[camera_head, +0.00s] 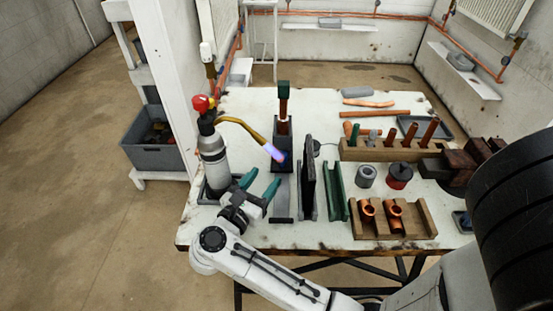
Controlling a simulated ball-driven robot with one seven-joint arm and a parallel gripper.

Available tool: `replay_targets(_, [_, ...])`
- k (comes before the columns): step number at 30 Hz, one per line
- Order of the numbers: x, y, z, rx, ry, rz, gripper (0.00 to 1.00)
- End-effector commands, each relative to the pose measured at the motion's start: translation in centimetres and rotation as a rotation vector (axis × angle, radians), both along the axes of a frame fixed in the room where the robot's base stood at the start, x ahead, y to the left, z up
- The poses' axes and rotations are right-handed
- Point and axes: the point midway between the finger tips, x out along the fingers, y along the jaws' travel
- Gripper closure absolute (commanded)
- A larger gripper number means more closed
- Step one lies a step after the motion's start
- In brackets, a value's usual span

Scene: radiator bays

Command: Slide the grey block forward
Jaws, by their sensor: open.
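A grey flat block (283,196), long and narrow, lies on the white table between my gripper and an upright black plate (309,178). My gripper (264,177) has two teal fingers spread apart, with nothing seen between them. It is just left of the grey block's far part; I cannot tell whether the right finger touches it. Beyond the block, a dark stand (284,153) holds an upright copper pipe with a dark green top.
A gas torch (213,158) stands left of my gripper, its flame pointing at the dark stand. A green channel (335,190) lies right of the black plate. Bare table shows at the back left.

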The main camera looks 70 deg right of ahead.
Motion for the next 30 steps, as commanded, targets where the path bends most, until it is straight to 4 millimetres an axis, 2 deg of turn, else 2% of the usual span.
replay_targets(6, [-0.4, -4.1, 0.2, -0.002, 0.002, -0.002, 0.43])
replay_targets(13, [-0.6, -7.2, 0.2, -0.002, 0.001, 0.000, 0.43])
replay_targets(18, [-0.6, -8.0, 0.1, -0.001, 0.001, 0.001, 0.43])
replay_targets(26, [-0.6, -8.1, 0.0, -0.002, 0.001, 0.002, 0.43])
replay_targets(30, [-0.6, -8.1, 0.1, -0.002, 0.001, 0.002, 0.56])
